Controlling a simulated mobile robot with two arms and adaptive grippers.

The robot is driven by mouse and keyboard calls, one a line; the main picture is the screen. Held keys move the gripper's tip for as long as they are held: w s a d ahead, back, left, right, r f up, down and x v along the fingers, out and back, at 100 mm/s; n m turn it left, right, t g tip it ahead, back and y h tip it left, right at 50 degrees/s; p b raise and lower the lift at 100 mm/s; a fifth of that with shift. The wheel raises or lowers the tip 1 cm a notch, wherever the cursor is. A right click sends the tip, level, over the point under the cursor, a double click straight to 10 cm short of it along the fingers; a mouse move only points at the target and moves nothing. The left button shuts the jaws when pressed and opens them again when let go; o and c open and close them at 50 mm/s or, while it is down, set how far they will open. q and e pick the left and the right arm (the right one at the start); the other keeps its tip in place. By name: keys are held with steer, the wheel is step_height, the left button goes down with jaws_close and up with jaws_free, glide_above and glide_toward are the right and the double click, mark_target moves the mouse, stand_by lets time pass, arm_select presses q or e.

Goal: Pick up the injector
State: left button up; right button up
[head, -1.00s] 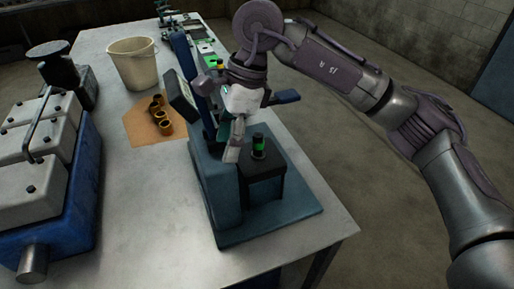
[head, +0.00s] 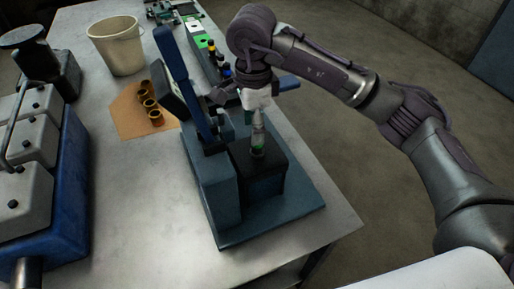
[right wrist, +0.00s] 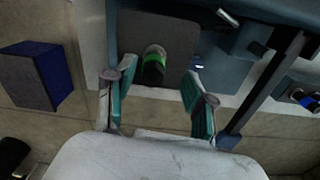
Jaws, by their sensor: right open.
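The injector (head: 257,152) is a short dark cylinder with a green band. It stands upright on the dark block of the blue-grey test stand (head: 275,222). My right gripper (head: 258,135) is directly above it, pointing down, and its fingers partly cover the injector in the head view. In the right wrist view the injector (right wrist: 153,64) shows between and beyond the two spread fingers of the gripper (right wrist: 158,85), nearer the left finger. The gripper is open and empty. I cannot tell whether a finger touches the injector. My left gripper is not in view.
The stand's blue upright and lever (head: 185,80) rise close left of my gripper. Several small coloured-top parts (head: 220,60) stand behind. A beige bucket (head: 117,45), brass sleeves on a brown mat (head: 125,122) and a blue engine block (head: 65,200) are to the left.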

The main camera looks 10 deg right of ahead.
mark_target(257, 155)
steer(key=shift+s+d+f+p, duration=0.15)
steer(key=shift+s+f+p, duration=0.05)
steer(key=shift+f+p, duration=0.3)
steer(key=shift+s+d+f+p, duration=0.15)
steer(key=shift+s+f+p, duration=0.05)
steer(key=shift+f+p, duration=0.3)
step_height(257, 155, down, 2)
steer(key=shift+f+p, duration=0.1)
steer(key=shift+p, duration=0.2)
steer(key=shift+w+d+f, duration=0.1)
steer(key=shift+f, duration=0.2)
steer(key=c, duration=0.4)
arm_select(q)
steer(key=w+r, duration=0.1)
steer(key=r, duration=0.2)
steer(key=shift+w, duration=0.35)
arm_select(e)
jaws_close()
